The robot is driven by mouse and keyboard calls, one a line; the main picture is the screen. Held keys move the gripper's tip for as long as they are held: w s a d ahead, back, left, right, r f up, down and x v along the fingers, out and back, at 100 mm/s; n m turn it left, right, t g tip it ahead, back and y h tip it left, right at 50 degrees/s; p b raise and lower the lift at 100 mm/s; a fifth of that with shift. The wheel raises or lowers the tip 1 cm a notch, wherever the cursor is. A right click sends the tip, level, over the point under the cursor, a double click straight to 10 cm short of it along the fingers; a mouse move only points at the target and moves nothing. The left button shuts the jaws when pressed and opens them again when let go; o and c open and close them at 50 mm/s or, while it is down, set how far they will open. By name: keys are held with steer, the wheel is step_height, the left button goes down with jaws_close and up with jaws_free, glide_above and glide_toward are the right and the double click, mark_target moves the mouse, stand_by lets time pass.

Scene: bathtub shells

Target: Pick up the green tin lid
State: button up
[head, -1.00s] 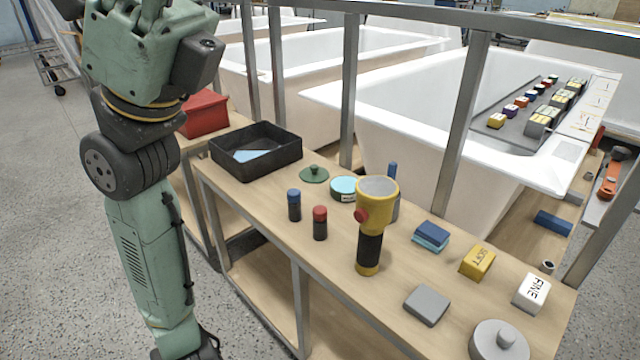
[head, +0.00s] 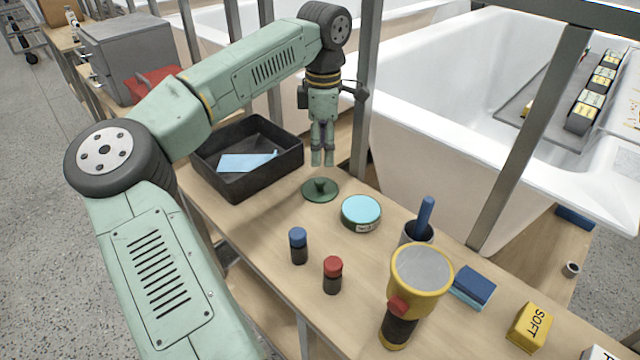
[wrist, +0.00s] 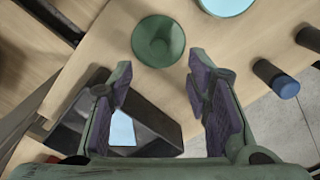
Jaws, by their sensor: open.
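The lid is in full view and apart from the fingers.
A black tray (head: 210,183) with a light blue sheet stands left of the lid. A round tin with a pale blue top (head: 361,212) stands close on its right. Blue-capped (head: 298,246) and red-capped (head: 332,275) bottles and a yellow torch (head: 420,280) stand nearer. A metal post (head: 366,90) rises behind.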

mark_target(320, 180)
step_height(320, 180, down, 4)
steer(key=shift+r, duration=0.1)
steer(key=shift+w+a+f+p, duration=0.15)
steer(key=shift+f+p, duration=0.2)
steer(key=shift+f, duration=1)
steer(key=shift+a+f+p, duration=0.1)
steer(key=shift+f+p, duration=0.2)
steer(key=shift+f, duration=1.05)
steer(key=shift+c, duration=0.6)
jaws_close()
